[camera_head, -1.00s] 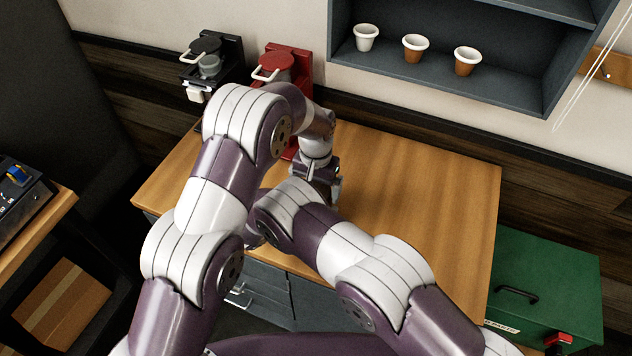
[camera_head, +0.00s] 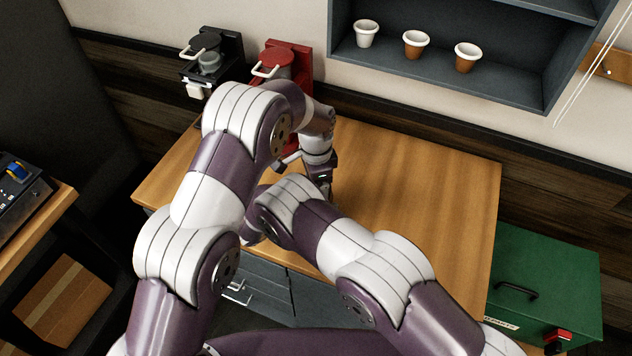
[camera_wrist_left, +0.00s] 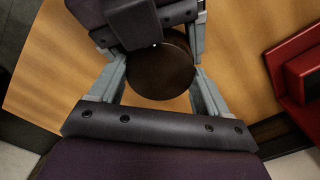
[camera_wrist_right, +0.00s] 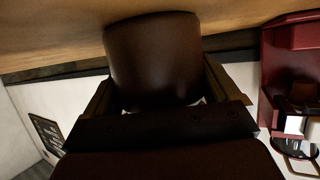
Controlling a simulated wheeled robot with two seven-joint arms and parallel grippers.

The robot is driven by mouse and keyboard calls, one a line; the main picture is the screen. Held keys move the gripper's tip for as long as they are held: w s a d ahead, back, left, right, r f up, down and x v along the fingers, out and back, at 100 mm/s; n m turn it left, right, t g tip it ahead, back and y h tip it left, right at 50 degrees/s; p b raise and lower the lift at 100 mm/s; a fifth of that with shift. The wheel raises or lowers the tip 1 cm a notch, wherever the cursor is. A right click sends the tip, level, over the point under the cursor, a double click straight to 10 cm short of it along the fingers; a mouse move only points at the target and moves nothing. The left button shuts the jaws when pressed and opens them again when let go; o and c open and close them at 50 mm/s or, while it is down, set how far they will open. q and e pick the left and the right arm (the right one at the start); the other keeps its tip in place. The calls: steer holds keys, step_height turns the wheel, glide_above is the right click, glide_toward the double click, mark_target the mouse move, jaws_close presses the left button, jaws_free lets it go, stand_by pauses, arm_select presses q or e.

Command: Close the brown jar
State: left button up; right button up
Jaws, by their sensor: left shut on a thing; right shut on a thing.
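The brown jar (camera_wrist_right: 152,60) fills the middle of the right wrist view, with a dark, smooth, rounded side. My right gripper (camera_wrist_right: 158,80) is shut on its body from the side. In the left wrist view, a round brown top (camera_wrist_left: 160,75), apparently the jar's lid, shows from above. My left gripper (camera_wrist_left: 160,66) is shut on it, one finger on each side. The right gripper's fingers show around the same round shape from the upper part of that view. I cannot tell whether a gap lies between lid and jar. In the head view, my arms hide the jar.
The wooden counter (camera_head: 415,200) is clear on the right. A red brewer (camera_head: 291,62) and a black brewer (camera_head: 212,60) stand at the back left. Several small cups sit on the wall shelf (camera_head: 440,78). A green box (camera_head: 550,275) stands at the right.

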arm_select(q)
steer(key=o, duration=1.1)
steer(key=shift+r, duration=0.1)
steer(key=shift+r, duration=2.2)
arm_select(e)
steer(key=o, duration=1.8)
arm_select(q)
steer(key=shift+r, duration=0.15)
arm_select(e)
steer(key=shift+v, duration=3.75)
